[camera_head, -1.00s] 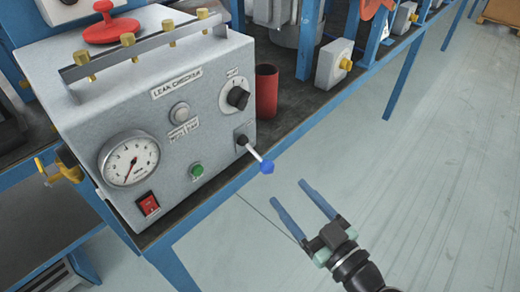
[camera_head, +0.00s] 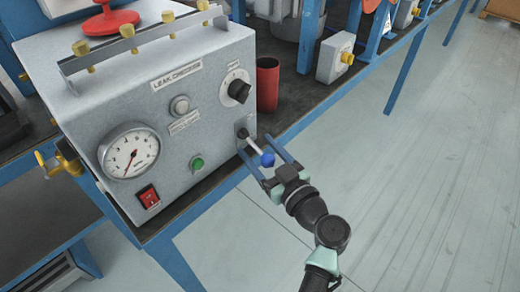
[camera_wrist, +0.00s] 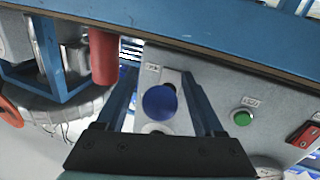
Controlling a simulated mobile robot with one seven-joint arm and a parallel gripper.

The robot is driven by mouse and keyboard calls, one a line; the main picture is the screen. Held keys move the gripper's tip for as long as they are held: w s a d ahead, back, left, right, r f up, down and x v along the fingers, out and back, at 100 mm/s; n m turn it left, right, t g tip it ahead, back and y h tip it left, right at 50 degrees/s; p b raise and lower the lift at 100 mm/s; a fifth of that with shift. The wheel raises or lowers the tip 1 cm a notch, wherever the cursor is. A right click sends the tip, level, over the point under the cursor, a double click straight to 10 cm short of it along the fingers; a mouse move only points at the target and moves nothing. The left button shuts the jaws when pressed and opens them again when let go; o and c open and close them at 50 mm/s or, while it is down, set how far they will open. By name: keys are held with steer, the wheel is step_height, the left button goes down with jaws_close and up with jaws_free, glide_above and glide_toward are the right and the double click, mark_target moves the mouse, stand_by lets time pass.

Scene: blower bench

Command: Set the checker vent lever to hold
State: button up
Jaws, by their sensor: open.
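The leak checker (camera_head: 75,120) is a grey box on the bench with a gauge, knob, buttons and a switch. Its vent lever (camera_head: 254,147) sticks out of the lower right of the front panel, with a white shaft and a blue ball end, angled down to the right. My gripper (camera_head: 263,150) is open, with its two blue fingers on either side of the lever. In the wrist view the blue ball (camera_wrist: 160,102) sits between the open fingers (camera_wrist: 160,90), with a visible gap on each side. The small labels by the lever are too blurred to read.
A red cylinder (camera_head: 267,85) stands on the bench just right of the checker. A green button (camera_head: 197,163) and a red switch (camera_head: 148,196) are left of the lever. The floor in front of the bench is clear.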

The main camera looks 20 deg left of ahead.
jaws_close()
stand_by(1.4)
